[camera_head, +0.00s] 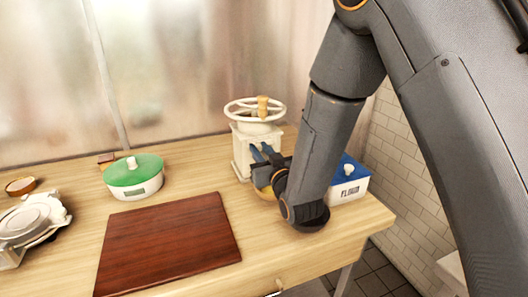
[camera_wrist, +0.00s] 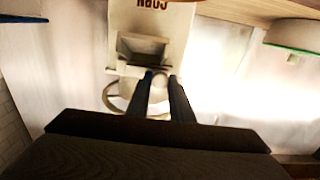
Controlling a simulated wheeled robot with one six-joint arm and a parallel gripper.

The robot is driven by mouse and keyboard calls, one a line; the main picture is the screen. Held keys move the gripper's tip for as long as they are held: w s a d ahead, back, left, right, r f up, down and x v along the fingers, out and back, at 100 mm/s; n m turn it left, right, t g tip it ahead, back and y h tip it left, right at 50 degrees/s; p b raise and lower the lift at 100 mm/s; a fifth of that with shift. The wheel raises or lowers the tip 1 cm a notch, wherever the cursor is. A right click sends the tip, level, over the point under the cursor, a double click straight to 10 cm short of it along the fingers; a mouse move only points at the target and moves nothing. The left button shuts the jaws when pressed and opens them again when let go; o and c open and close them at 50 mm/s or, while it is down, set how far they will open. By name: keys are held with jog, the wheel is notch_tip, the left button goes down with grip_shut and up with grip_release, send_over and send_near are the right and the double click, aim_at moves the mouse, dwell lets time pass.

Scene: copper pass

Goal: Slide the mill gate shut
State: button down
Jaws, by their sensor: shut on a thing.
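The cream mill (camera_head: 242,150), with a spoked handwheel on top, stands near the back of the table. In the wrist view the mill (camera_wrist: 178,38) appears upside down, with lettering on its front and a recessed opening. My gripper (camera_head: 262,152) is at the mill's front. In the wrist view my gripper (camera_wrist: 160,77) has its dark fingers close together at the mill, shut on a small pale part between the tips. This looks like the handle of the mill gate, but the fingers hide most of it. I cannot tell clearly how far the gate is open.
A white box with a blue lid (camera_head: 349,170), marked FLOUR, stands right of my arm. A yellowish item (camera_head: 265,193) shows partly below my gripper. A green-lidded container (camera_head: 134,170), a brown board (camera_head: 168,245) and a scale (camera_head: 32,218) are to the left.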

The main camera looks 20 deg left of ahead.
jog(key=shift+w+d, duration=0.1)
jog(key=shift+d, duration=0.05)
jog(key=c, duration=1.6)
grip_release()
jog(key=shift+w+d, duration=0.1)
jog(key=shift+d, duration=0.05)
jog(key=shift+s, duration=0.4)
jog(key=b+v, duration=0.2)
jog(key=v, duration=0.5)
jog(key=shift+d, duration=0.15)
